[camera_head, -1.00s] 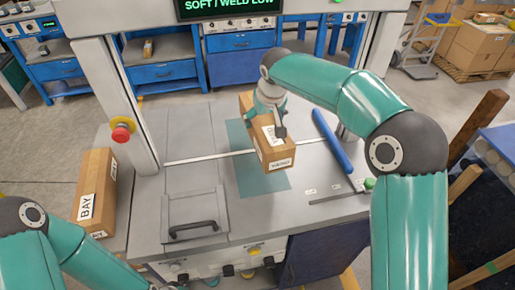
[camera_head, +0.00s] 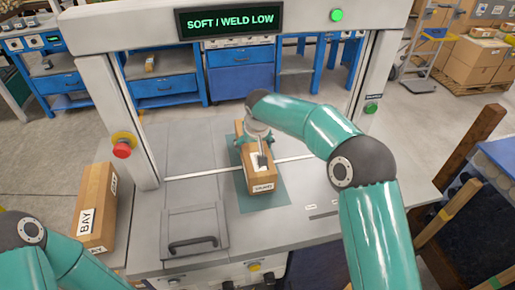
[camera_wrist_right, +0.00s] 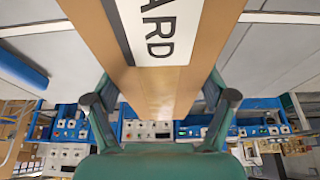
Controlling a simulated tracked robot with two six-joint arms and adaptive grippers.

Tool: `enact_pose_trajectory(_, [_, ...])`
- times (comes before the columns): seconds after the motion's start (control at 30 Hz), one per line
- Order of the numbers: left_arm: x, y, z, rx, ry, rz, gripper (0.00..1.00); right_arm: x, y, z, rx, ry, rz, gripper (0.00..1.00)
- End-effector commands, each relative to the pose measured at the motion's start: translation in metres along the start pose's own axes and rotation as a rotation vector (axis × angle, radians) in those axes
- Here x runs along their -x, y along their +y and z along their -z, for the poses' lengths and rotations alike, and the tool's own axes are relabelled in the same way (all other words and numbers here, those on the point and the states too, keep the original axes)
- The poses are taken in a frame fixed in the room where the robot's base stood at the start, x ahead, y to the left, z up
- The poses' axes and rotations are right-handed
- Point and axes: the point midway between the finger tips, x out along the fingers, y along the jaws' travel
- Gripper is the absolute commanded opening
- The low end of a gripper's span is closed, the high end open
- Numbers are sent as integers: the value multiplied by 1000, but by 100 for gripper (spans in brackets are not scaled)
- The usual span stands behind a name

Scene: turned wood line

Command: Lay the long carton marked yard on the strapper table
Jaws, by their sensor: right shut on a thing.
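The long brown carton marked yard (camera_head: 263,178) is over the teal mat (camera_head: 265,205) on the grey strapper table (camera_head: 185,185), its length running away from me. My right gripper (camera_head: 256,142) is shut across its far part from above. In the right wrist view, the carton (camera_wrist_right: 160,85) runs between the fingers and its white label shows "ARD". I cannot tell whether its underside touches the mat. My left arm shows at the lower left, but its gripper is out of view.
A carton marked BAY (camera_head: 97,205) lies left of the table. The strapper arch stands around the table, with a red stop button (camera_head: 122,150) on its left post. A hatch with a black handle (camera_head: 193,243) is at the front left. The table's left part is clear.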

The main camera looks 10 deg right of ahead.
Motion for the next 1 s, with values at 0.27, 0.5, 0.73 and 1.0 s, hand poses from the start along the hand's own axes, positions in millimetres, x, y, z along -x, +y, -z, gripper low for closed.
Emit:
enact_pose_trajectory(0.27, [1, 0, 0, 0, 0, 0, 40, -13, 0, -5, -2, 4, 1, 22])
enact_pose_trajectory(0.5, [0, 0, 0, 0, 0, 0, 40, -15, 1, -7, -2, 0, 0, 88])
enact_pose_trajectory(0.73, [0, 0, 0, 0, 0, 0, 40, -15, 1, -6, -2, 0, 0, 100])
enact_pose_trajectory(1.0, [1, 0, 0, 0, 0, 0, 40, -12, 1, -6, -2, 1, 0, 100])
